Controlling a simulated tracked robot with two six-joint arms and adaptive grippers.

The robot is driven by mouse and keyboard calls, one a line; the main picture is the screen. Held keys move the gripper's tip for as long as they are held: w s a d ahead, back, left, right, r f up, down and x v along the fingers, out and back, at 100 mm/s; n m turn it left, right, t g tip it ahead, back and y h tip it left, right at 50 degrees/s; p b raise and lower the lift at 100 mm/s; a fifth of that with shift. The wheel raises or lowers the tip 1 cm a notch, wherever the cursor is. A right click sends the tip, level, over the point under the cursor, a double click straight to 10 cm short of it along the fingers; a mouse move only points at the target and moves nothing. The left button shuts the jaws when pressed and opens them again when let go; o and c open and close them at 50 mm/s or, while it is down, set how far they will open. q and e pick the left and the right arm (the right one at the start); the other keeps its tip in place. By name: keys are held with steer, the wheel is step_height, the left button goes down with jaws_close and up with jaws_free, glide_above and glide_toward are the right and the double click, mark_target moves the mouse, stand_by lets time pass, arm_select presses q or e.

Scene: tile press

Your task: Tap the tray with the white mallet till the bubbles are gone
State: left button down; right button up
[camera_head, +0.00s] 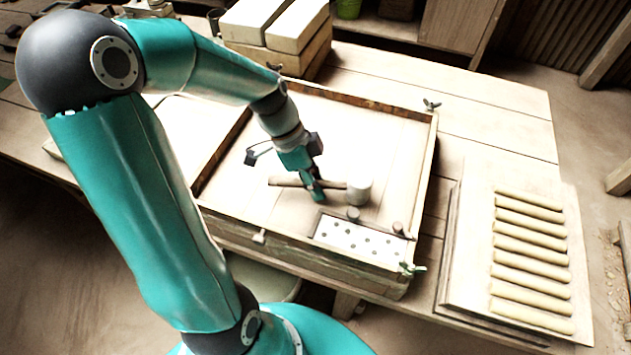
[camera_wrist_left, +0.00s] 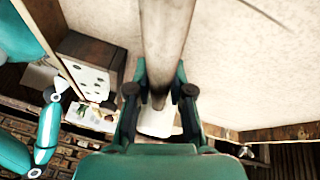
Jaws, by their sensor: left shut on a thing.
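My left gripper (camera_head: 316,190) is shut on the wooden handle (camera_head: 288,182) of the white mallet; the wrist view shows its fingers (camera_wrist_left: 159,92) on both sides of the handle (camera_wrist_left: 166,40). The mallet's white head (camera_head: 359,191) points right in the head view, and part of it shows beyond the fingers in the wrist view (camera_wrist_left: 157,121). A small tray (camera_head: 319,224) with a white, dark-spotted filling (camera_head: 362,239) is just in front of the mallet head, apart from it in the picture. The spots look like bubbles. My right gripper is not in view.
A large wooden frame (camera_head: 430,185) with a pale floor surrounds the small tray and mallet. Two dark knobs (camera_head: 353,214) stand at the small tray's back edge. Pale rolls (camera_head: 530,255) lie on a board at right. White blocks (camera_head: 297,27) stand behind.

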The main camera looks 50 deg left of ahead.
arm_select(q)
steer(key=shift+r, duration=0.1)
steer(key=shift+r+p, duration=1.3)
steer(key=shift+r, duration=0.65)
step_height(320, 180, down, 6)
steer(key=b, duration=0.5)
steer(key=shift+r+b, duration=0.25)
steer(key=shift+b, duration=0.15)
steer(key=shift+r+p, duration=0.55)
step_height(320, 180, up, 5)
steer(key=p, duration=0.3)
steer(key=shift+s+f, duration=0.1)
steer(key=shift+f, duration=0.2)
